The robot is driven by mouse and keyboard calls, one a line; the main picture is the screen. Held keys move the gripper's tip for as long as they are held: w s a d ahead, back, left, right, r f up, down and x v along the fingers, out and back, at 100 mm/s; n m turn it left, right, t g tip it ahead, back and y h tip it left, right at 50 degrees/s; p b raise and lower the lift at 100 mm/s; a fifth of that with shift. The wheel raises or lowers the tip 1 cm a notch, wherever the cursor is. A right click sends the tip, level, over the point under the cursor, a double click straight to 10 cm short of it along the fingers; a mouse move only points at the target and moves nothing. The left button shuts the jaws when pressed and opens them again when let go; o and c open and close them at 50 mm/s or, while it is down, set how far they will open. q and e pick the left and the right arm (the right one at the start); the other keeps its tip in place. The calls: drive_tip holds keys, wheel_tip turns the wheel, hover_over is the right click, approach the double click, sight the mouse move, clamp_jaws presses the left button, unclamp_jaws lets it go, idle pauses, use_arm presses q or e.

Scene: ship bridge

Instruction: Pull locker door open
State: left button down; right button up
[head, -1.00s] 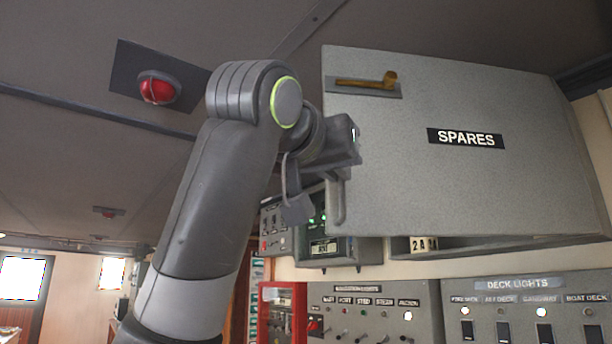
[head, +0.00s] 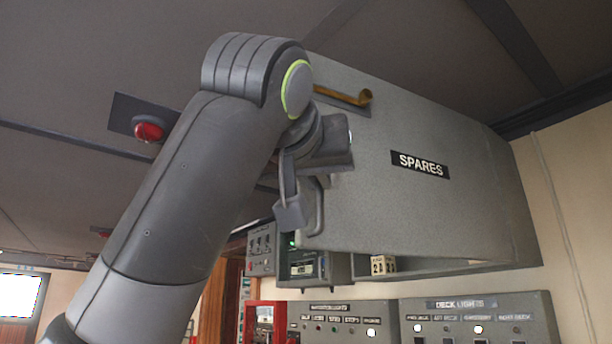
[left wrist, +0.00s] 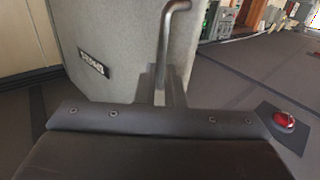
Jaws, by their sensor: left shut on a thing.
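The grey locker door (head: 430,210) with a "SPARES" label hangs high at the right in the head view, its left edge swung out from the wall. It also shows in the left wrist view (left wrist: 110,35). Its metal bar handle (head: 319,208) is near the lower left edge and crosses the top middle of the left wrist view (left wrist: 168,30). My left gripper (head: 318,183) is shut on this handle; its fingers (left wrist: 163,88) close around the bar. The wrist partly hides the fingers in the head view. My right gripper is in neither view.
A brass latch (head: 345,97) sits on the door's upper left. Below are number blocks (head: 383,264), a small display unit (head: 302,266) and switch panels (head: 480,318). A red lamp (head: 149,131) is on the ceiling close to my left arm.

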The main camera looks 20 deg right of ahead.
use_arm(q)
drive_tip(key=shift+r, duration=0.1)
drive_tip(key=c, duration=1.9)
unclamp_jaws()
drive_tip(key=o, duration=0.4)
drive_tip(key=shift+d, duration=0.35)
drive_tip(key=shift+a, duration=0.15)
drive_tip(key=shift+b+v, duration=3.85)
drive_tip(key=shift+v, duration=4.9)
